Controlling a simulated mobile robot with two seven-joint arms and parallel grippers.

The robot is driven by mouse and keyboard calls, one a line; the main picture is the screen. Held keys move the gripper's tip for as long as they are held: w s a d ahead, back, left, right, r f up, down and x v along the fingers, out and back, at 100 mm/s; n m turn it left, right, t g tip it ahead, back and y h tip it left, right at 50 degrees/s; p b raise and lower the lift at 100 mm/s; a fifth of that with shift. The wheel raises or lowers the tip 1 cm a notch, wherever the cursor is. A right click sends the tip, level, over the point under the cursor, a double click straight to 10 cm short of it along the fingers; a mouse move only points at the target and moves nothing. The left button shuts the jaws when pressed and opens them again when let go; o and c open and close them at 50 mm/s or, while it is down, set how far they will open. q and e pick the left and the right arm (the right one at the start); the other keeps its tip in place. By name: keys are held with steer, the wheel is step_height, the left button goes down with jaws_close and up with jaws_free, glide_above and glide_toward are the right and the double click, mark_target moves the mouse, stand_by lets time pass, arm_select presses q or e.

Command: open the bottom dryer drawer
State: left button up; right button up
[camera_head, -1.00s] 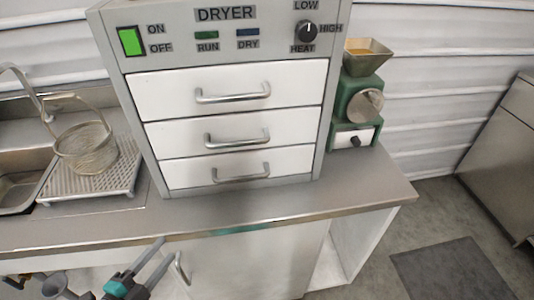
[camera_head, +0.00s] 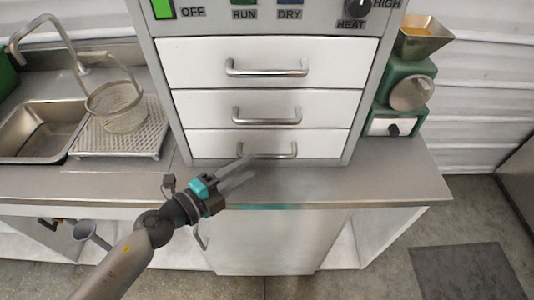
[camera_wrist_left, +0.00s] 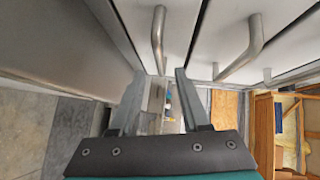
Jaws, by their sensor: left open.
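The dryer (camera_head: 365,100) stands on the steel counter with three white drawers, all shut. The bottom drawer (camera_head: 207,144) has a grey bar handle (camera_head: 283,155). My left gripper (camera_head: 248,171) is open and empty at the dryer's lower front. Its fingertips overlap the left end of that handle in the head view. In the left wrist view a handle, apparently the bottom one (camera_wrist_left: 158,30), lines up with the gap between the fingertips (camera_wrist_left: 160,72); I cannot tell whether they touch. A second handle (camera_wrist_left: 244,52) shows to its right. My right gripper is not in view.
The middle drawer handle (camera_head: 267,119) and top drawer handle (camera_head: 266,71) are above. A green grinder (camera_head: 405,85) stands right of the dryer. A sink (camera_head: 40,130) and wire basket (camera_head: 118,108) are left. The counter's front strip (camera_head: 380,188) is clear.

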mark_target(267, 155)
arm_select(q)
steer(key=x, duration=0.7)
steer(key=shift+w, duration=0.15)
jaws_close()
stand_by(1.2)
